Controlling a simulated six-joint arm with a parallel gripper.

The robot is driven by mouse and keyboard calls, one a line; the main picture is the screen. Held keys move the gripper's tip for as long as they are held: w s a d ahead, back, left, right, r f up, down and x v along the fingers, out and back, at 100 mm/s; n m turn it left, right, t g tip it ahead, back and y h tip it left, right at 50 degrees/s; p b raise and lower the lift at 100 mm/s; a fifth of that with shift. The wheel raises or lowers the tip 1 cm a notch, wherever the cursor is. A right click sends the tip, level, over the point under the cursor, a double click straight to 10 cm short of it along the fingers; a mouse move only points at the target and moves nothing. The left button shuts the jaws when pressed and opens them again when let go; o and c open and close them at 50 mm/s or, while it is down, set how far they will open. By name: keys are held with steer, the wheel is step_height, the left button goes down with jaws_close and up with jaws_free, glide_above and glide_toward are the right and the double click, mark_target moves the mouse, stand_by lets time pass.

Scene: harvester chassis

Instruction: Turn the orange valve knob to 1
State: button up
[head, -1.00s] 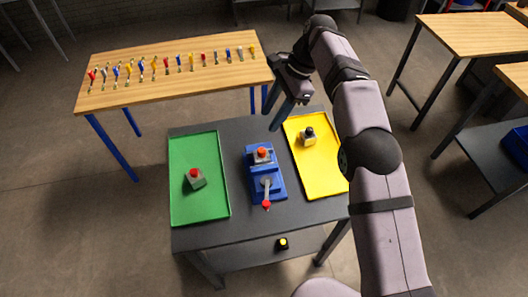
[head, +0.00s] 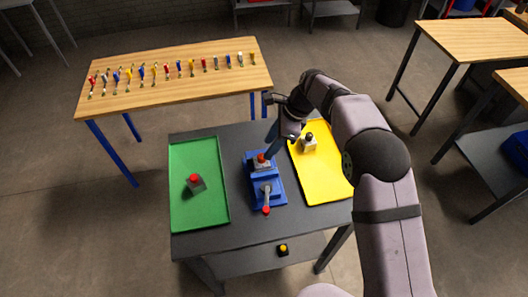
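No knob marked with numbers can be made out. A blue fixture (head: 279,189) on the dark table holds a grey block (head: 257,165) with an orange-red top (head: 261,158), and a lever with a red ball end (head: 266,210) at its near side. My gripper (head: 271,148) points down just above and beside the orange-red top, at its upper right. Its fingers overlap in this view, so I cannot tell whether they are apart or touching the block.
A green tray (head: 211,212) on the left holds a grey block with a red button (head: 195,182). A wooden table (head: 170,93) with several small coloured items stands behind.

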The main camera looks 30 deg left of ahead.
steer(key=shift+p+x, duration=0.95)
steer(key=shift+x, duration=1.75)
jaws_close()
